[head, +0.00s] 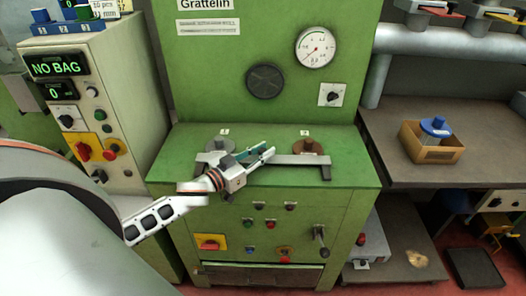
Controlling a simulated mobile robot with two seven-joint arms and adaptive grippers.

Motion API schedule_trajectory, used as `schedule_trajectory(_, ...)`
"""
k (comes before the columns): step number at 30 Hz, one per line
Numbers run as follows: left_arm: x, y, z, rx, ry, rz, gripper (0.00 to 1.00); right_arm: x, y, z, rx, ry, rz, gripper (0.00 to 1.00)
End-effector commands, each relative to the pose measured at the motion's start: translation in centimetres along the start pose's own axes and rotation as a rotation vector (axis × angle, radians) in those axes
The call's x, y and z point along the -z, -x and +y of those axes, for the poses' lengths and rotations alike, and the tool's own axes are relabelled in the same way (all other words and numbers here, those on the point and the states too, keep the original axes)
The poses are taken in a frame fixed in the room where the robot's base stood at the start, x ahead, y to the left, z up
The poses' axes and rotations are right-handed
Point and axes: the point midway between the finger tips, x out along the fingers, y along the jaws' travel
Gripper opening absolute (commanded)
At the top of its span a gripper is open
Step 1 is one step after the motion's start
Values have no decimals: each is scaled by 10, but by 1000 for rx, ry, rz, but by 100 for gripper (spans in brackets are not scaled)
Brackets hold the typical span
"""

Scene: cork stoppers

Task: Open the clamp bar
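A grey metal bar (292,160), which looks like the clamp bar, lies across the top of the green machine (346,160). Its right end is beside a brown round piece (307,146) and its left end is near a grey round piece (221,144). My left gripper (267,149) is over the middle of the bar and hides part of it. Its two fingers point right and away, with a gap between them, and look open and empty. I cannot tell whether they touch the bar. My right gripper is not in view.
The machine's back panel carries a gauge (315,47), a black round knob (265,81) and a switch (331,94). A control cabinet at left has a display (57,66) reading NO BAG. A cardboard box (431,146) with a blue item stands on the right bench (388,169).

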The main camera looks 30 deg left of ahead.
Motion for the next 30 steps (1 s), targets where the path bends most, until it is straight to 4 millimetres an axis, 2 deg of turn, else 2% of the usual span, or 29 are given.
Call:
schedule_trajectory(10,2,30,31,-2,6,0,0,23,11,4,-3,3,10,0)
schedule_trajectory(21,1,34,34,0,0,2,0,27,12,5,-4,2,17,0)
schedule_trajectory(22,1,34,34,0,0,2,24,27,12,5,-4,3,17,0)
schedule_trajectory(23,1,34,34,0,0,2,32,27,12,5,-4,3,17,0)
schedule_trajectory(24,1,34,34,0,0,2,36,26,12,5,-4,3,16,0)
schedule_trajectory(30,1,34,34,0,0,2,36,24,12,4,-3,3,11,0)
